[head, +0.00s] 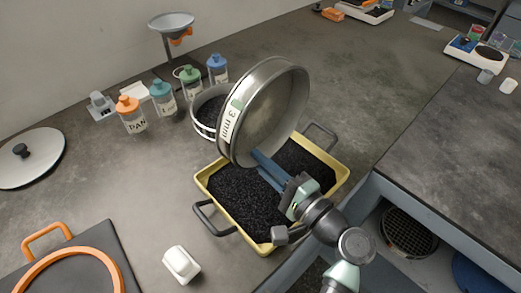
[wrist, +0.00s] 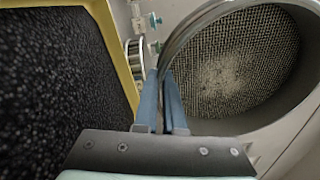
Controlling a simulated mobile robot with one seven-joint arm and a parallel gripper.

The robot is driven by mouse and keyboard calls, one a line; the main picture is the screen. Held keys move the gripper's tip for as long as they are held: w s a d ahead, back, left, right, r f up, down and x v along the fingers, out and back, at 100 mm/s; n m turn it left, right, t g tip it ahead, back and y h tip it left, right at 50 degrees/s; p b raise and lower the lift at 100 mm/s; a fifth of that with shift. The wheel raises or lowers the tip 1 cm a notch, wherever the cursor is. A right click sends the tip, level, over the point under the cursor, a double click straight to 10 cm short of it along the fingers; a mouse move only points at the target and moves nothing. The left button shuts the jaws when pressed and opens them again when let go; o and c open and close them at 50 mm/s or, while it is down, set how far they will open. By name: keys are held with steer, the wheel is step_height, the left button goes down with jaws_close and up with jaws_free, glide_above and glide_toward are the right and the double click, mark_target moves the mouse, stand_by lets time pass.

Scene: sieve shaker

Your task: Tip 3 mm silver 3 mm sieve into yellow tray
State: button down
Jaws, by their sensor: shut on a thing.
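The silver 3 mm sieve (head: 280,112) is tilted steeply on its side above the yellow tray, its label "3 mm" facing left. My gripper (head: 262,168) is shut on the sieve's rim at its lower edge. In the wrist view the blue fingers (wrist: 163,105) pinch the rim, and the mesh (wrist: 235,60) shows with a pale patch of residue in its middle. The yellow tray (head: 207,187) lies below, holding a broad layer of black grains. Its yellow edge also shows in the wrist view (wrist: 119,60). The sieve hides part of the tray's far side.
A round container (head: 197,122) with dark grains stands behind the tray. Several labelled bottles (head: 131,115) and a funnel stand (head: 172,25) are at the back left. The counter's right middle is clear.

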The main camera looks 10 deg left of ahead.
steer(key=shift+r+h+p, duration=0.3)
steer(key=shift+r+p, duration=0.05)
steer(key=shift+p, duration=0.2)
steer(key=shift+d+f, duration=0.1)
steer(key=shift+f, duration=0.1)
steer(key=r+g+p, duration=0.1)
steer(key=p, duration=0.1)
steer(key=shift+h+p, duration=0.3)
steer(key=shift+p, duration=0.1)
steer(key=h+p, duration=0.1)
steer(key=p, duration=0.3)
steer(key=r+g+h+p, duration=0.1)
steer(key=p, duration=0.3)
steer(key=shift+g+h, duration=0.3)
steer(key=shift+p, duration=0.6)
steer(key=shift+f, duration=0.25)
